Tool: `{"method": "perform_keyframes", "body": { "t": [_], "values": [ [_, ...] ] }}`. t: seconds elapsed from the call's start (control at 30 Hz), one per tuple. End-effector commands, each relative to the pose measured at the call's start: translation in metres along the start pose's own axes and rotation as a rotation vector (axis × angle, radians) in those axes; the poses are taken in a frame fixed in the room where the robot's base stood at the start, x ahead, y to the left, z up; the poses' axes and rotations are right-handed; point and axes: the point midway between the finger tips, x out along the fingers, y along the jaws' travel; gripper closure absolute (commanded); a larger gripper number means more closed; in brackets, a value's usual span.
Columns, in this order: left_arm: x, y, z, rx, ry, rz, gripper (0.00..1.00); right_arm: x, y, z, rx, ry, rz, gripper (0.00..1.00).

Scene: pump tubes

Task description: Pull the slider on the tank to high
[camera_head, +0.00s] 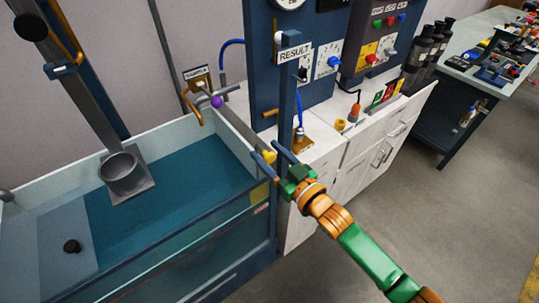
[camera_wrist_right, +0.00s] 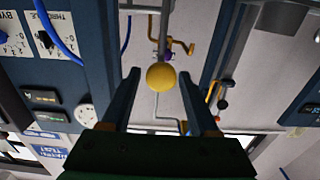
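The tank (camera_head: 85,192) holds blue-green water and fills the left of the head view. A yellow ball knob (camera_head: 269,157) is at the tank's right end, by the top rim. It also shows in the right wrist view (camera_wrist_right: 160,76). My right gripper (camera_head: 262,148) is open, with one finger on each side of the yellow knob. In the right wrist view there are visible gaps between both fingers (camera_wrist_right: 162,78) and the knob. No high or low marking can be read near the knob. My left gripper is not in view.
A blue post with a RESULT sign (camera_head: 295,52) stands close behind my right gripper. A purple ball (camera_head: 216,101) sits on a pipe at the tank's back. A white cabinet (camera_head: 365,160) with small items is to the right. Open floor (camera_head: 440,220) lies at the lower right.

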Motion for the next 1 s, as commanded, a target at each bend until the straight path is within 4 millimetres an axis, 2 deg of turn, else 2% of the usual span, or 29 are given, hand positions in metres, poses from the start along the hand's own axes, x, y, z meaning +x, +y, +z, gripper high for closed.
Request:
{"method": "perform_keyframes", "body": {
  "t": [0.33,0.6,0.7,1.0],
  "values": [
    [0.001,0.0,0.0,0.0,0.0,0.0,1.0,-0.005,0.0,0.004,0.001,-0.01,0.001,0.31],
    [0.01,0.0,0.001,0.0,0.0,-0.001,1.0,-0.059,0.0,0.005,0.0,-0.01,0.001,0.31],
    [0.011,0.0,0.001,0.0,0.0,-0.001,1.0,-0.069,0.0,0.004,0.0,-0.008,0.0,0.31],
    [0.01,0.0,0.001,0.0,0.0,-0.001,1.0,-0.071,0.0,0.002,0.0,-0.006,0.0,0.31]
  ]
}}
